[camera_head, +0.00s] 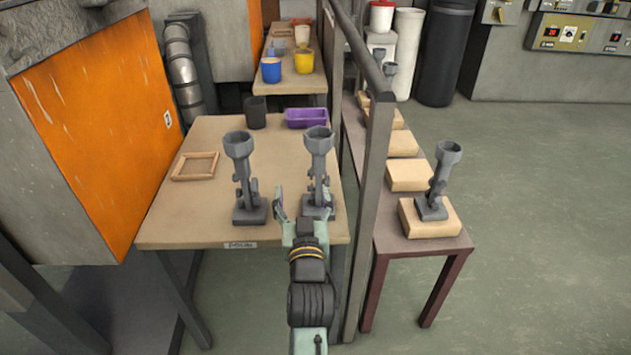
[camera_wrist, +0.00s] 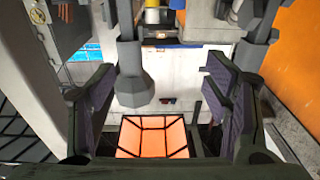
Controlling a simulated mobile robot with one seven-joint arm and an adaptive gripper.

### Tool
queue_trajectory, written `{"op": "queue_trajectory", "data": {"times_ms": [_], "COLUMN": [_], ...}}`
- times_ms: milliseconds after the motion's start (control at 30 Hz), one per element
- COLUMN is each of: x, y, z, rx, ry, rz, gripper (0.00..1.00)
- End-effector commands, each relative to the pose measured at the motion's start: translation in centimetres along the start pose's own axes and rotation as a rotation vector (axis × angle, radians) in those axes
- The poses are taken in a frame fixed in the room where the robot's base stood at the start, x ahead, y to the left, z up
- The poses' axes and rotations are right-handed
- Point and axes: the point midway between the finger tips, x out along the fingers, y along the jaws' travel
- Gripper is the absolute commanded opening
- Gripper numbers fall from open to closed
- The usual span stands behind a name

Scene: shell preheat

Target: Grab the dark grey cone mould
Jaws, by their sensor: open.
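Two dark grey cone moulds stand upright on the tan table: a left one (camera_head: 240,165) and a right one (camera_head: 318,160), each with a wide cup on top, a stem and a flat base. My gripper (camera_head: 303,205) is open at the table's front, before the right mould, and partly covers its lower part. In the wrist view, which looks inverted, a mould (camera_wrist: 133,85) appears between my spread fingers (camera_wrist: 160,110), nearer the left finger. Another (camera_wrist: 255,30) shows behind the right finger. Whether a finger touches a mould I cannot tell.
A similar mould (camera_head: 440,180) stands on a block (camera_head: 430,222) on the right bench, beyond a metal post (camera_head: 374,170). An orange panel (camera_head: 95,120) borders the left. A wooden frame (camera_head: 195,166), dark cup (camera_head: 255,112) and purple tray (camera_head: 305,118) lie farther back on the table.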

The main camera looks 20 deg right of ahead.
Motion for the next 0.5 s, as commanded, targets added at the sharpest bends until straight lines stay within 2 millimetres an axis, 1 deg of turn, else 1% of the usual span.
{"op": "queue_trajectory", "data": {"times_ms": [33, 100, 133, 200, 400, 500], "x": [-0.4, -0.6, -0.5, 0.3, 3.5, 4.4], "y": [1.8, 3.2, 3.5, 3.9, 4.1, 4.1], "z": [1.1, 2.0, 2.2, 2.4, 2.6, 2.7], "rx": [0.000, 0.000, 0.000, -0.001, -0.002, -0.001], "ry": [-0.034, -0.059, -0.066, -0.072, -0.071, -0.070], "rz": [0.035, 0.062, 0.067, 0.074, 0.073, 0.072], "gripper": [0.71, 0.71, 0.71, 0.71, 0.71, 0.71]}}
